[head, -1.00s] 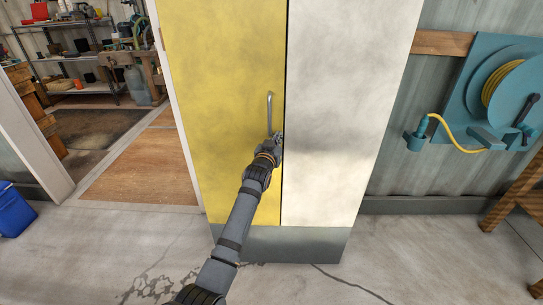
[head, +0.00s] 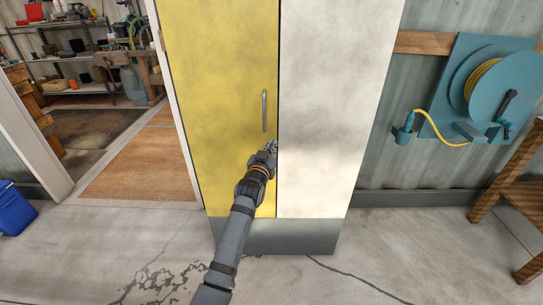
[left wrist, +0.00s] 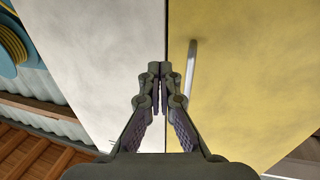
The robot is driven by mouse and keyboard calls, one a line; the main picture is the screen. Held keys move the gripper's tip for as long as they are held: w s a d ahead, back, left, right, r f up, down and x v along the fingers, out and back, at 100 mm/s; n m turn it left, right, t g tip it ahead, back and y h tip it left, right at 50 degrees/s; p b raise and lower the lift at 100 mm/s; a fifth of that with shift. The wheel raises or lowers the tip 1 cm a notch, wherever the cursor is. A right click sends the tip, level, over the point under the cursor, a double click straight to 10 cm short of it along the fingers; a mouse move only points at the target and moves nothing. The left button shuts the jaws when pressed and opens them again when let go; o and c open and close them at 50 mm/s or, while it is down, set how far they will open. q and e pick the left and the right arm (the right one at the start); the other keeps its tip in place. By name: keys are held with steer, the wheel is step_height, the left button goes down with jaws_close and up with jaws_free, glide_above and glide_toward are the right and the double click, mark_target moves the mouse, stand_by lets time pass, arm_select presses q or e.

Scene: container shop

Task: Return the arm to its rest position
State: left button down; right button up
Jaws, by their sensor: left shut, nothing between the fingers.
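My left gripper (head: 270,146) is shut and empty in front of the tall cabinet, close to the seam between its yellow door (head: 225,90) and its white panel (head: 330,110). A grey vertical handle (head: 264,111) is on the yellow door, just above the gripper in the head view. In the left wrist view the gripper's fingers (left wrist: 160,70) meet at the tips, and the handle (left wrist: 190,68) stands to their right, apart from them. The yellow door looks closed. My right gripper is in neither view.
A teal hose reel (head: 490,85) hangs on the corrugated wall at right, above a wooden stand (head: 508,185). A doorway at left opens onto shelves (head: 70,60). A blue bin (head: 14,210) stands at far left. The concrete floor (head: 400,260) around the cabinet is clear.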

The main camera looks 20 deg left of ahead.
arm_select(q)
steer(key=s+f+g, duration=0.3)
steer(key=s+f, duration=0.4)
steer(key=f, duration=0.8)
steer(key=s+f+m+g, duration=0.1)
steer(key=s+f+g, duration=0.2)
steer(key=s+f, duration=0.8)
steer(key=s+f+g, duration=0.3)
steer(key=f, duration=1.6)
steer(key=s+a+f+g, duration=0.3)
steer(key=s+f, duration=0.3)
steer(key=s, duration=0.7)
steer(key=s+a+f+g, duration=0.25)
steer(key=s+f, duration=0.45)
steer(key=s, duration=0.6)
steer(key=s+a+f+g, duration=0.3)
steer(key=s+f, duration=0.3)
steer(key=s, duration=0.8)
step_height(320, 180, up, 14)
steer(key=p, duration=1.3)
steer(key=shift+w+d+f+t+p, duration=0.15)
steer(key=shift+w+t+p, duration=0.2)
steer(key=shift+w, duration=0.1)
